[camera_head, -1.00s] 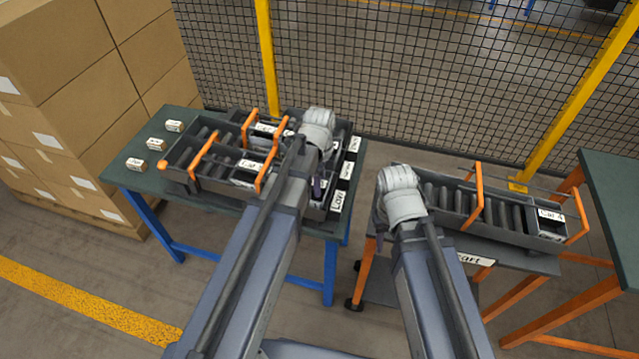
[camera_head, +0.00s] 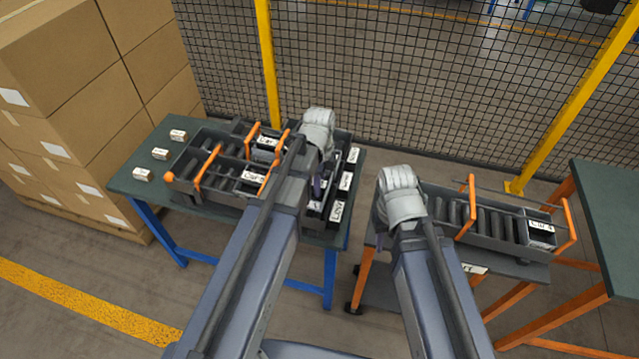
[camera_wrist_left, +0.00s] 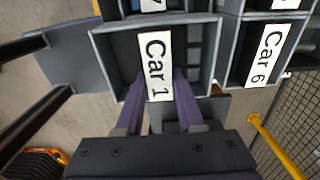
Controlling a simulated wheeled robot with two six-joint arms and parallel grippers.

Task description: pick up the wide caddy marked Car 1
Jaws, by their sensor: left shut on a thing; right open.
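The caddy marked Car 1 (camera_wrist_left: 105,60) is a dark grey open bin with a white label, in the middle of the left wrist view. My left gripper (camera_wrist_left: 160,103) is shut on it, with a purple finger on each side of the label's lower part. In the head view my left gripper (camera_head: 318,188) is over the right part of the blue-legged table, mostly covered by my arm. Whether the caddy is clear of the table cannot be told. My right arm extends over the cart's left end; its fingers are hidden.
The Car 6 bin (camera_wrist_left: 263,55) stands right beside Car 1. Orange-handled caddies (camera_head: 200,182) and several small labelled blocks (camera_head: 160,154) are on the green-topped table (camera_head: 130,182). A long caddy (camera_head: 490,241) lies on the cart at right. Cartons (camera_head: 75,70) and mesh fence enclose the back.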

